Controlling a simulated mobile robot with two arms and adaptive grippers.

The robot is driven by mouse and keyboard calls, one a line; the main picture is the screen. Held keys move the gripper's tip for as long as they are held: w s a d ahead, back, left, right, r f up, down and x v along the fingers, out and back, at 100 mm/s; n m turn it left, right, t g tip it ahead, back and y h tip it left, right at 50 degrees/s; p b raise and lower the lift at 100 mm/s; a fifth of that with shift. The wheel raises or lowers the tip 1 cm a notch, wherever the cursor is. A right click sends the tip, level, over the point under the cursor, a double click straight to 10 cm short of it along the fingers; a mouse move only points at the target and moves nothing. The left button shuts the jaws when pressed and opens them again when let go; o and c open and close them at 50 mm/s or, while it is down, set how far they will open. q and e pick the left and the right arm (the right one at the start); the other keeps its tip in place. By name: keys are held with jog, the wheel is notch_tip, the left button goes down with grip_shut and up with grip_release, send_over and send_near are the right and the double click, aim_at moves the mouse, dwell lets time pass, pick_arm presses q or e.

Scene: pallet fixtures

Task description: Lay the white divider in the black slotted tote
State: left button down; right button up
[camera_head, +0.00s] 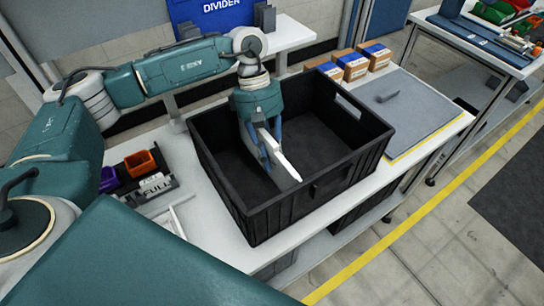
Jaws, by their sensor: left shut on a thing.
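The black tote (316,198) stands on the white table, open at the top, with a cut-out handle in its far right wall. My left gripper (270,150) reaches down into the tote and is shut on the white divider (283,161). The divider is a flat white piece that slants down to the right inside the tote, its lower end near the front wall. I cannot tell whether it touches the wall or floor, and the slots are hard to make out. The upper part of the divider is hidden by the gripper. My right gripper is not in view.
Small brown boxes with blue and white labels (352,64) stand behind the tote.

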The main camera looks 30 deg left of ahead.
pick_arm(q)
jog(key=shift+b, duration=0.3)
jog(key=shift+b, duration=0.35)
dwell(1.1)
jog(key=shift+f+b, duration=0.75)
jog(key=shift+b, duration=0.1)
dwell(0.5)
jog(key=c, duration=1.6)
grip_release()
jog(key=v, duration=1.2)
jog(key=shift+s+r, duration=0.1)
